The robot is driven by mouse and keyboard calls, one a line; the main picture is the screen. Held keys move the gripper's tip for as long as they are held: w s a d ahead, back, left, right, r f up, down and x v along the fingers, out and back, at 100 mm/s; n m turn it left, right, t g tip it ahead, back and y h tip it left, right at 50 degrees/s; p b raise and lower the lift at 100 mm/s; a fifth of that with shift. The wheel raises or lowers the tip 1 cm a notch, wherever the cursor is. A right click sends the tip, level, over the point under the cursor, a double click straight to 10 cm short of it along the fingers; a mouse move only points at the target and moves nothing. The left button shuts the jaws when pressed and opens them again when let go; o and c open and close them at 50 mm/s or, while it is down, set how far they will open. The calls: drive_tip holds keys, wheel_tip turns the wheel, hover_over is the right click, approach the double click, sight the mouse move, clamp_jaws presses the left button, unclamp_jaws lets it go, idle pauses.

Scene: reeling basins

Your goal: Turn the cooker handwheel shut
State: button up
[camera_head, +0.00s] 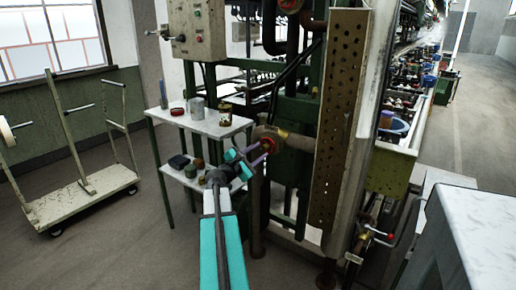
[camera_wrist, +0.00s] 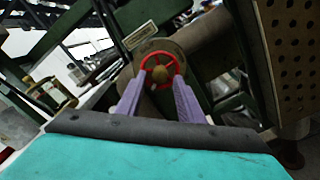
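A red handwheel (camera_head: 271,142) with a brass-coloured hub sits on a pipe fitting at the side of the green machine. In the wrist view the handwheel (camera_wrist: 161,70) faces me just above centre. My gripper (camera_head: 254,156) reaches up to it from the lower left. In the wrist view the two purple fingers of my gripper (camera_wrist: 159,82) stand apart, their tips overlapping the left and right lower parts of the rim, with the hub showing between them. I cannot tell whether the tips touch the wheel. Part of the lower rim shows between the fingers.
A two-level white shelf stand (camera_head: 228,127) with cans and small items is close left of my gripper. A tall perforated metal panel (camera_head: 339,120) stands to the right. A wheeled cart (camera_head: 85,198) is at the left.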

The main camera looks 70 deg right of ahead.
sight(264, 149)
drive_tip(key=shift+r+n+p, duration=0.2)
drive_tip(key=shift+n+p, duration=2.5)
drive_tip(key=shift+p, duration=0.75)
drive_tip(key=n+p, duration=0.2)
drive_tip(key=shift+p, duration=0.4)
drive_tip(key=shift+f+n+p, duration=0.15)
drive_tip(key=shift+n+p, duration=0.2)
drive_tip(key=shift+n, duration=0.05)
drive_tip(key=shift+d, duration=0.1)
drive_tip(key=shift+x, duration=1.45)
clamp_jaws()
drive_tip(key=shift+f, duration=0.1)
